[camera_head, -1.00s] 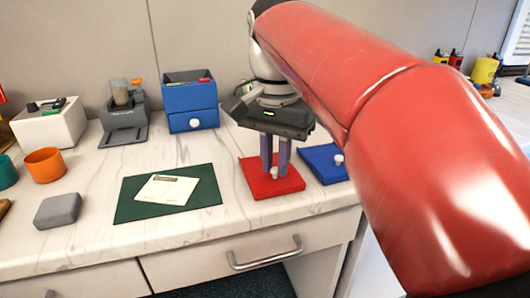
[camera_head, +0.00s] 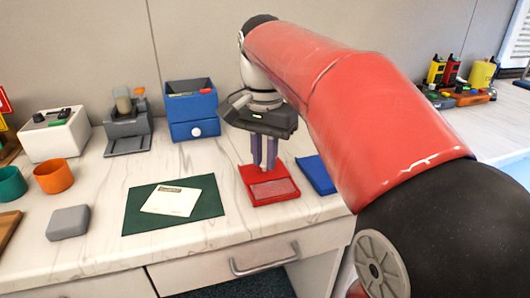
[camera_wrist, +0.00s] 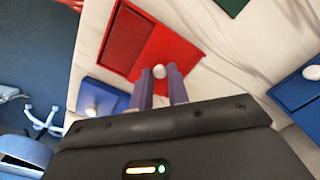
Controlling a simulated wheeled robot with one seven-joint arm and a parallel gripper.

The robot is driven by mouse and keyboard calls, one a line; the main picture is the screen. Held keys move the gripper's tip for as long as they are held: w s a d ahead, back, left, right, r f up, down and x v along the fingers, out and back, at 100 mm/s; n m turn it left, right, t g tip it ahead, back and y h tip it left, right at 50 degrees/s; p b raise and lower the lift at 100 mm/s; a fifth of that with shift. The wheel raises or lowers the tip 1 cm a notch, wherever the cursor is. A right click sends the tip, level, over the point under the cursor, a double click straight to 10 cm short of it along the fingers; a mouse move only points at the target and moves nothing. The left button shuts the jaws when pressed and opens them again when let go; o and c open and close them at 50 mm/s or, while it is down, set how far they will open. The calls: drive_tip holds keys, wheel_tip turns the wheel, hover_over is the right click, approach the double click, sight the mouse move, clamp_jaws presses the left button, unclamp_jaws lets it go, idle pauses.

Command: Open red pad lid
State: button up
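The red pad (camera_head: 272,189) lies on the counter with its textured dark red surface bare at the front; that surface also shows in the wrist view (camera_wrist: 127,38). Its flat red lid (camera_head: 250,174) is shifted toward the back of the pad, and in the wrist view the lid (camera_wrist: 168,50) is at the fingertips. The lid's white knob (camera_wrist: 159,71) sits between my fingers. My gripper (camera_head: 264,167) points down, its two purple fingers closed around the knob; in the wrist view my gripper (camera_wrist: 160,74) appears to touch it on both sides.
A blue pad (camera_head: 317,176) lies just right, partly behind my arm. A green mat (camera_head: 140,219) with a white card (camera_head: 172,200) lies left. A blue drawer box (camera_head: 193,128) stands behind. A grey block (camera_head: 68,222) and orange cup (camera_head: 54,176) are farther left.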

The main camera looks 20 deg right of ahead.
sight(264, 163)
drive_tip(key=o, duration=0.4)
wheel_tip(264, 163, up, 8)
drive_tip(key=shift+f+p, duration=0.1)
drive_tip(key=shift+p, duration=0.85)
